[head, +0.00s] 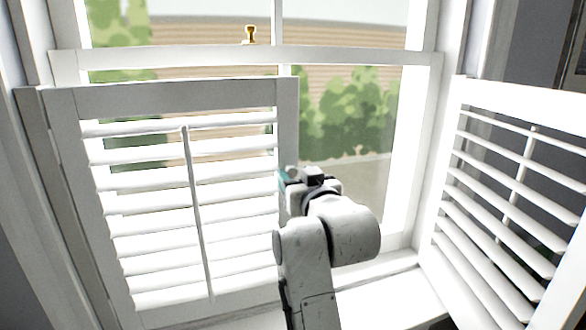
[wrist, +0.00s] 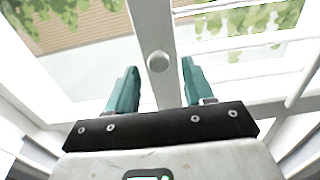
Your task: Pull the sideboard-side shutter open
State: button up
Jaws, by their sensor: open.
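The left white louvred shutter (head: 190,95) stands across the left part of the window. My gripper (head: 287,180) is at its right edge in the head view, partly hidden by my arm. In the wrist view, a small round knob (wrist: 158,62) sits on the shutter's stile, between the teal fingers of my gripper (wrist: 158,82). The fingers are open, one on each side of the stile. I cannot tell whether they touch it. The right shutter (head: 490,97) is swung inward at an angle. No sideboard shows, so the frames do not tell which shutter is beside it.
The window frame (head: 250,57) has a brass latch (head: 250,34) on its middle rail. The white sill (head: 385,300) runs below. The gap between the two shutters is clear except for my arm. A dark framed item (head: 575,45) is on the wall at right.

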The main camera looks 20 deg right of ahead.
jog(key=shift+w, duration=1.1)
jog(key=shift+c, duration=0.2)
grip_shut()
